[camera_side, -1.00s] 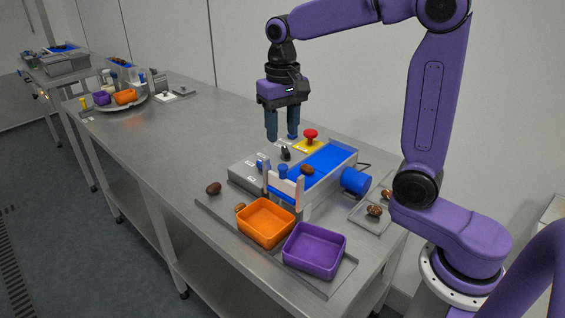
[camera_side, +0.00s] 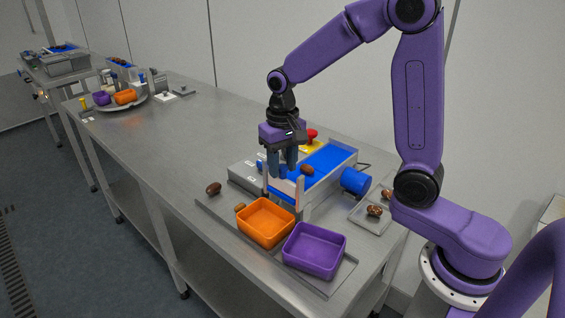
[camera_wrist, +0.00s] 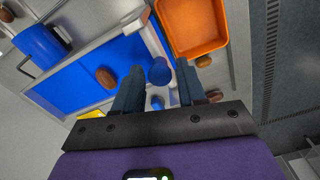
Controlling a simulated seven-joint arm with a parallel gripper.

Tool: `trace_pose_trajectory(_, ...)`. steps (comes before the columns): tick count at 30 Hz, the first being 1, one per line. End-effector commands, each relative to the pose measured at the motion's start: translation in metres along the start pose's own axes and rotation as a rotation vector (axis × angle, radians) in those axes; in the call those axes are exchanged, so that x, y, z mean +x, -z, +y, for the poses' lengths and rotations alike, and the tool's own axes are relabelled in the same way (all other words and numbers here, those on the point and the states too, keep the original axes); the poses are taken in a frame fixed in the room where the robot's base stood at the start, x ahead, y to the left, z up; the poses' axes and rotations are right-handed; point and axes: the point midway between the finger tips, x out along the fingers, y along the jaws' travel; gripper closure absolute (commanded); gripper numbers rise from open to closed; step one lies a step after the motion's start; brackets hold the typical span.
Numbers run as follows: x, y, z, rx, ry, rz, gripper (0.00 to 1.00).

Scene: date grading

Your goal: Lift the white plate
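The white plate (camera_side: 283,187) stands upright between two posts at the near end of the blue belt in the side view. A blue knob was visible on its top earlier; my gripper now hides it there. My gripper (camera_side: 283,172) points down right over the plate. In the wrist view, my gripper (camera_wrist: 160,78) has its two fingers apart, with the round blue knob (camera_wrist: 160,70) showing between and just beyond them. I cannot tell whether a finger touches the knob.
The blue belt (camera_side: 332,155) carries one brown date (camera_side: 307,170). An orange bin (camera_side: 265,222) and a purple bin (camera_side: 314,250) stand in front. A red button (camera_side: 311,134) is behind the gripper. The table (camera_side: 160,130) to the left is largely clear.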

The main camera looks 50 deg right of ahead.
Motion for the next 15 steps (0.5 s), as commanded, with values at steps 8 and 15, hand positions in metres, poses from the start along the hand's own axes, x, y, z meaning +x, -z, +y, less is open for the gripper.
trace_pose_trajectory(8, -0.002, 0.000, 0.000, 0.000, 0.001, 0.001, 1.00)
trace_pose_trajectory(15, -0.034, 0.002, -0.001, -0.001, 0.003, 0.006, 1.00)
